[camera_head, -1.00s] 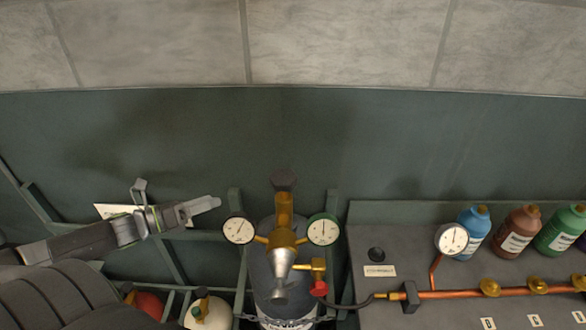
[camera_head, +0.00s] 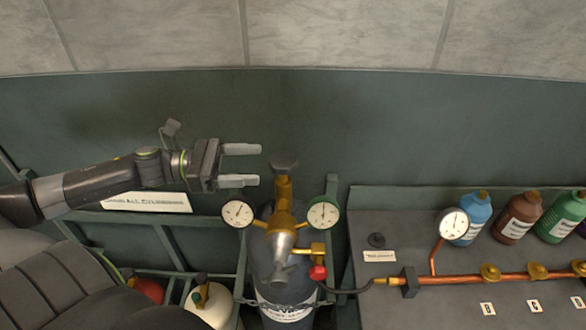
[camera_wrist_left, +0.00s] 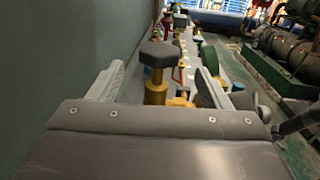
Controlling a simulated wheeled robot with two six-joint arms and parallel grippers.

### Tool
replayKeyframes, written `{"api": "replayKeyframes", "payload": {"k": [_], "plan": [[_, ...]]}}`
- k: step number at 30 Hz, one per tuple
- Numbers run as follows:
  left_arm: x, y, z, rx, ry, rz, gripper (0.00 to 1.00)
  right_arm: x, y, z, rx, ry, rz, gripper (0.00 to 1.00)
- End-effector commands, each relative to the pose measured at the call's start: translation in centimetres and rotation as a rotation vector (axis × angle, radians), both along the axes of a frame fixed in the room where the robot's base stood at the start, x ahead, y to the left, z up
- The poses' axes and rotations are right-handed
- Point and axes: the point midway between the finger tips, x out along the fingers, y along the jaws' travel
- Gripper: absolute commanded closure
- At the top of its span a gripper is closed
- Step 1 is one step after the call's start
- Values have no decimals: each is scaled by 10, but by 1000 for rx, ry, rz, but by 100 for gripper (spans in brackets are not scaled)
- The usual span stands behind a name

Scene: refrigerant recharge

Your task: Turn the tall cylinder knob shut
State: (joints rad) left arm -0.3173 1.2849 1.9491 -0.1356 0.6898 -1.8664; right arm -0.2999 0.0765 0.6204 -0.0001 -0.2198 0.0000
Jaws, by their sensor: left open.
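The tall grey cylinder (camera_head: 268,262) stands in a green rack, with a brass valve and regulator (camera_head: 284,225) on top. Its dark knob (camera_head: 284,162) tops the brass stem. My left gripper (camera_head: 250,166) is open in the head view, with its two fingers pointing right just left of the knob and at about its height. In the left wrist view the knob (camera_wrist_left: 160,54) appears ahead and between the two open fingers (camera_wrist_left: 158,84), not gripped. My right gripper does not show.
Two dial gauges (camera_head: 237,213) (camera_head: 323,213) flank the stem, below the gripper's height. The rack (camera_head: 206,221) holds a red and a white cylinder (camera_head: 206,305) at lower left. A bench with copper pipe (camera_head: 455,279) and bottles (camera_head: 475,216) stands right. Wall behind is clear.

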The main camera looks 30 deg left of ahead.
Motion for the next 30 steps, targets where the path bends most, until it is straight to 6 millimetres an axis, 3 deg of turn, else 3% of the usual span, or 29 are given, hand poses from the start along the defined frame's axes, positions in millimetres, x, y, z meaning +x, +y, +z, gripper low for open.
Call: {"api": "replayKeyframes", "payload": {"k": [1, 9, 20, 30], "plan": [[5, -8, -3, -3, -10, -1, 28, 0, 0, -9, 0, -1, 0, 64], [23, -32, 0, -4, -6, 2, 28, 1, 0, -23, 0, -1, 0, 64], [39, -55, 1, -5, -6, 2, 28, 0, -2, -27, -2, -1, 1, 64], [51, -72, 2, -4, -4, 0, 28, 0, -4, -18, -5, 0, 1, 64]]}}
